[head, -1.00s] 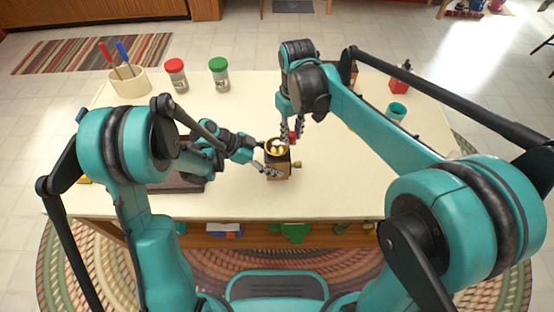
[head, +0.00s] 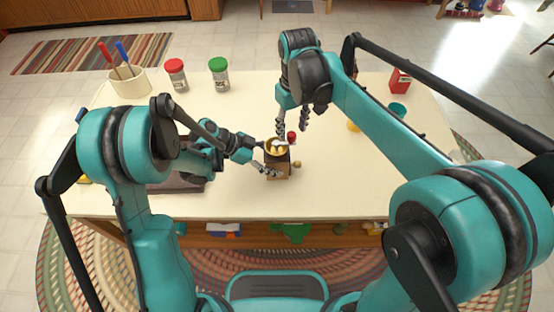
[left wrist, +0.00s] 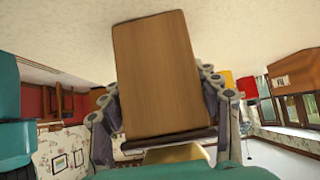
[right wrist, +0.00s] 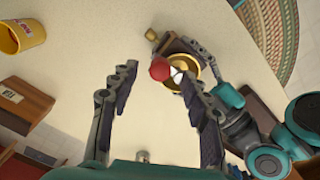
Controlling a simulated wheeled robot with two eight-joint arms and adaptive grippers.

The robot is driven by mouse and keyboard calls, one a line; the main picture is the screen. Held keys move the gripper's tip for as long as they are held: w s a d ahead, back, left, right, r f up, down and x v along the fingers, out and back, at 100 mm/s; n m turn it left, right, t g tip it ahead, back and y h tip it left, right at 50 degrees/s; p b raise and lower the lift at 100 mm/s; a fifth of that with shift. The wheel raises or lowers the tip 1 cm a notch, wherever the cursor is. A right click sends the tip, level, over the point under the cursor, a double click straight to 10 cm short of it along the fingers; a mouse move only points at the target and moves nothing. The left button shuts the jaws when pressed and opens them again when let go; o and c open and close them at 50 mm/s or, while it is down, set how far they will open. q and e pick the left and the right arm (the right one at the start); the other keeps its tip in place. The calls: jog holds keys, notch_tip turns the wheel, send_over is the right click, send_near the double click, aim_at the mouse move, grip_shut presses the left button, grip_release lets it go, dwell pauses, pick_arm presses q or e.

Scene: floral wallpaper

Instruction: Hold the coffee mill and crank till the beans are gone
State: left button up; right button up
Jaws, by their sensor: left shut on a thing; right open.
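The coffee mill (head: 278,169) stands upright on the cream table, a brown wooden box with a brass bowl (head: 272,145) on top. Its crank ends in a red knob (head: 291,136), at the bowl's far right side. My left gripper (head: 267,160) is shut on the mill's wooden body; in the left wrist view its fingers flank the wood (left wrist: 155,75). My right gripper (head: 292,126) is open and empty, just above and beyond the knob. In the right wrist view the red knob (right wrist: 159,69) shows between its fingers, apart from them. Beans inside the bowl cannot be made out clearly.
A red-lidded jar (head: 176,76), a green-lidded jar (head: 219,76) and a utensil crock (head: 130,82) stand at the back left. A teal cup (head: 397,109), a red box (head: 400,82) and a yellow cup (right wrist: 22,36) are to the right. The table's front middle is clear.

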jog(key=shift+r, duration=2.3)
